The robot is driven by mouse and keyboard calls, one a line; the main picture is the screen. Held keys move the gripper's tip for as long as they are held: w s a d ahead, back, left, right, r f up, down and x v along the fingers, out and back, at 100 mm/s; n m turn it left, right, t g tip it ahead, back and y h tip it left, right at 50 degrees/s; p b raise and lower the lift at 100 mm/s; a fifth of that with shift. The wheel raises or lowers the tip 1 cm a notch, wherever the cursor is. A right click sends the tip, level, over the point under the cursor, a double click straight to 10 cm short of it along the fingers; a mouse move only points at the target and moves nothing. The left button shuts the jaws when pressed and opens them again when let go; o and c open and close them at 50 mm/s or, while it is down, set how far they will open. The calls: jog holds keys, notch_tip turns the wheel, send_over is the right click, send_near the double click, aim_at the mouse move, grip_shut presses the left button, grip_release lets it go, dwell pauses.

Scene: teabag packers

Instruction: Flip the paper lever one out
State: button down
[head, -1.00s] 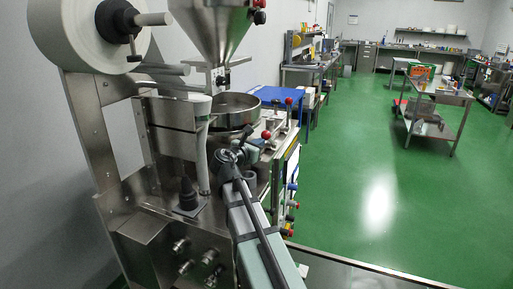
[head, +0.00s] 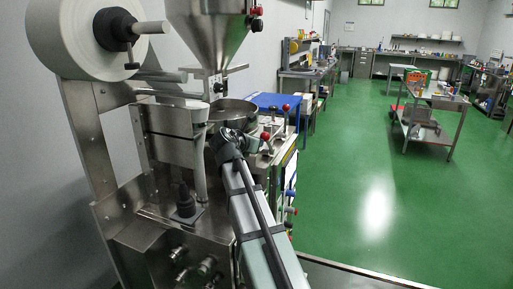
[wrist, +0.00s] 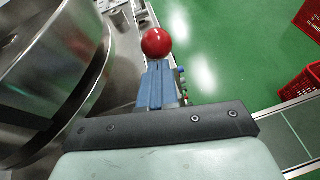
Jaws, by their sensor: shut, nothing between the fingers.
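A round red lever knob (wrist: 156,43) is in the wrist view, just beyond the tips of my gripper (wrist: 157,72). The gripper's blue-grey fingers are shut together with nothing between them. I cannot tell whether the fingertips touch the knob. In the head view, red knobs (head: 265,135) (head: 285,107) stand on levers at the right side of the packing machine (head: 165,215). My arm's end is beside the nearer one, and my gripper is not clear there. I cannot tell by label which lever is paper lever one.
A round steel bowl (head: 232,108) is left of the levers; a steel hopper (head: 213,30) hangs above. A paper roll (head: 75,35) is at the upper left. Red crates (wrist: 300,90) are on the green floor (head: 370,200), which is largely open to the right.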

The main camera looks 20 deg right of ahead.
jog(key=w+d+r+g+y, duration=0.4)
jog(key=w+d+r, duration=0.3)
jog(key=shift+w+d, duration=0.2)
jog(key=shift+d, duration=0.05)
dwell(0.5)
dwell(0.4)
jog(key=shift+n, duration=0.3)
jog(key=a+f+v, duration=0.1)
jog(key=v, duration=1.2)
jog(key=shift+s, duration=0.35)
jog(key=shift+a, duration=0.1)
